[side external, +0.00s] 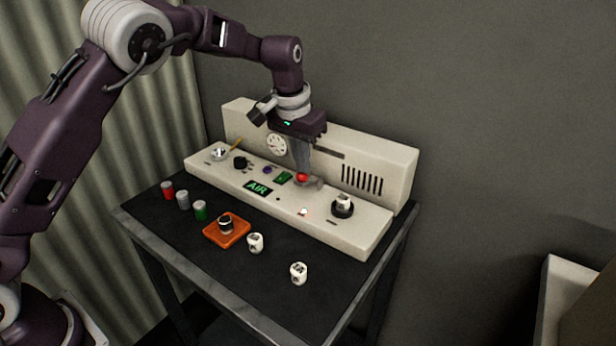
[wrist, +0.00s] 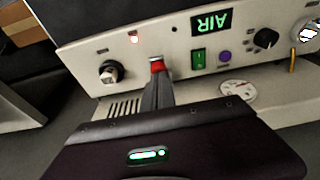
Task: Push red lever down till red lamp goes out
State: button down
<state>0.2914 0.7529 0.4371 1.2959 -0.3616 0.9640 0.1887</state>
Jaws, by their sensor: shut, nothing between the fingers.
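The red lever (side external: 302,177) stands on the sloping front panel of the cream brewer (side external: 345,228). In the wrist view its red end (wrist: 157,66) shows just past my fingertips, beside a slot in the panel. My gripper (side external: 301,170) is shut and empty, pointing down, with its tips at the lever's red end. They look to be touching or very close; I cannot tell which. A small lamp (side external: 304,211) on the panel in front of the lever glows pinkish white; it also glows in the wrist view (wrist: 133,38).
The panel also holds a lit green AIR display (side external: 258,188), a green switch (side external: 283,178), a black knob (side external: 240,162) and a right-hand knob (side external: 343,209). A gauge (side external: 277,145) is behind. An orange tray (side external: 211,235), small canisters (side external: 183,200) and white pieces (side external: 298,273) stand in front.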

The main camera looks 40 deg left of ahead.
jog(key=shift+f, duration=1.4)
notch_tip(320, 180, up, 7)
jog(key=shift+r, duration=0.55)
